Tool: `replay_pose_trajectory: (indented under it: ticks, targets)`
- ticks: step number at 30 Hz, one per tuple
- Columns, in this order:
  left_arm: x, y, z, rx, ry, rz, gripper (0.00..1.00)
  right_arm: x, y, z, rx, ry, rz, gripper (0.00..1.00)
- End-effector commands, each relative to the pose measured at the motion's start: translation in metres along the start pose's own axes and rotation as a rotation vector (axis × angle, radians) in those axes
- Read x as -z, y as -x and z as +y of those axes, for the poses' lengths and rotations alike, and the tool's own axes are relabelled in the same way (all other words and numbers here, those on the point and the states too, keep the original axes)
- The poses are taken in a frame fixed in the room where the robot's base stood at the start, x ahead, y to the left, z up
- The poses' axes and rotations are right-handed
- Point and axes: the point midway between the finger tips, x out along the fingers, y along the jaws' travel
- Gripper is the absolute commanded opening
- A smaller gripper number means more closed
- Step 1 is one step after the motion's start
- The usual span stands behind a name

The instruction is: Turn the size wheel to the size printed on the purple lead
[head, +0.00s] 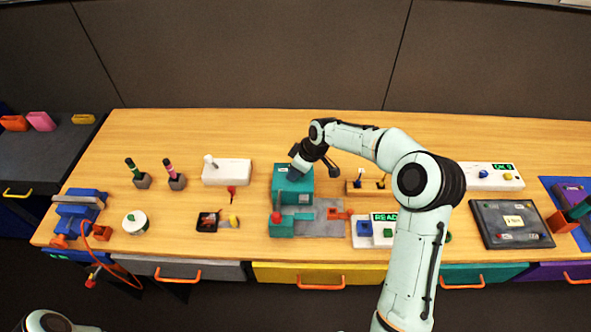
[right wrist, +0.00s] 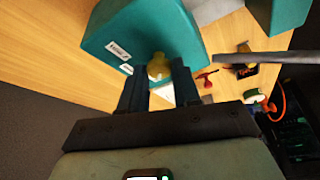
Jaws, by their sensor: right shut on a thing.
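A teal machine (head: 294,190) stands near the middle of the table. My right gripper (head: 296,172) is at its top. In the right wrist view, the gripper's two fingers are shut on a yellow knob (right wrist: 158,66) at the teal housing (right wrist: 125,40). Small white labels (right wrist: 118,49) sit on the housing beside the knob; their print is too small to read. I cannot tell whether this knob is the size wheel. I cannot pick out the purple lead or its printed size. My left gripper is not in view.
A white box (head: 227,172) and two dark holders with upright tools stand left of the machine. A wooden block (head: 367,188) and a white unit with a green display (head: 384,217) are close on its right. A dark panel (head: 511,224) lies farther right.

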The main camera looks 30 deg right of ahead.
Motion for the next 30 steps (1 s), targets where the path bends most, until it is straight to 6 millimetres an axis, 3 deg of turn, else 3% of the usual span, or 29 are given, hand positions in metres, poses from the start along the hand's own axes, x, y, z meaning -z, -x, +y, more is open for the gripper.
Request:
replay_pose_trajectory:
  ticks: [8, 30]
  targets:
    - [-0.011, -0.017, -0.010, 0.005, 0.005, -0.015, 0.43, -0.001, -0.002, -0.002, -0.049, -0.108, 0.001, 0.01]
    - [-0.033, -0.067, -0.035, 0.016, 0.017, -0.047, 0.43, 0.003, -0.002, -0.006, -0.276, -0.660, 0.004, 0.01]
